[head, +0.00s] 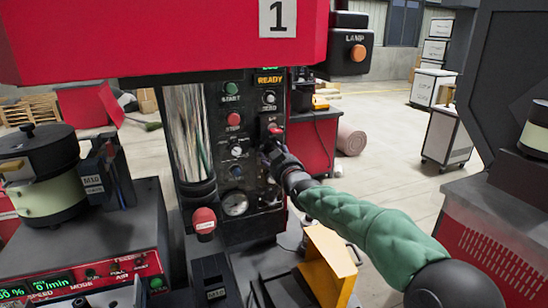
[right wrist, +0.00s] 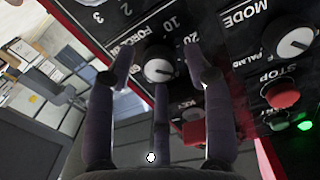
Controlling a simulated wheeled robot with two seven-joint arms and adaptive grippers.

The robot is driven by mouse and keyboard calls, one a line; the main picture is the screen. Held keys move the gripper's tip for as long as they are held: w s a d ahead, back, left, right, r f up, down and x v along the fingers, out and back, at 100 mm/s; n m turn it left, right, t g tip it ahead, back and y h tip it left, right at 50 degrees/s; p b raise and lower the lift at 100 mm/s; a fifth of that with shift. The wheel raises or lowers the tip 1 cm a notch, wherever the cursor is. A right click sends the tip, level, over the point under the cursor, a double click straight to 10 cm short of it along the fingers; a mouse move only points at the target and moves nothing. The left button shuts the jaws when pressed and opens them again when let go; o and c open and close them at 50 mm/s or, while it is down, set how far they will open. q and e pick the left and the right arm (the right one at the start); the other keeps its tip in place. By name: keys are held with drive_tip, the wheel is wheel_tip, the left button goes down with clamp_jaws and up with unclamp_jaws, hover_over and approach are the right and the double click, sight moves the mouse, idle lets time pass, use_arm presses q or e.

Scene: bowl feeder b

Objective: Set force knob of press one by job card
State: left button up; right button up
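Press one (head: 150,38) is the red machine marked 1, with a dark control panel below. In the right wrist view the force knob (right wrist: 159,66) is a small round grey-white knob with a pointer line, on a scale with 10 and 20 printed near it. My right gripper (head: 273,158) reaches the panel's right side and hides that knob in the head view. In the wrist view its fingers (right wrist: 160,62) are spread, with gaps visible on both sides of the knob. Contact cannot be told. I cannot make out a job card. My left gripper is not in view.
The mode knob (right wrist: 296,41), red stop button (right wrist: 283,95) and red key switch (right wrist: 193,132) are close by. A gauge (head: 235,203) and red-capped handle (head: 204,220) sit lower on the panel. A yellow bracket (head: 327,265) stands below my right arm.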

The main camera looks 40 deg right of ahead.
idle(0.3)
drive_tip(key=v, duration=1.2)
drive_tip(key=shift+f, duration=0.1)
idle(0.4)
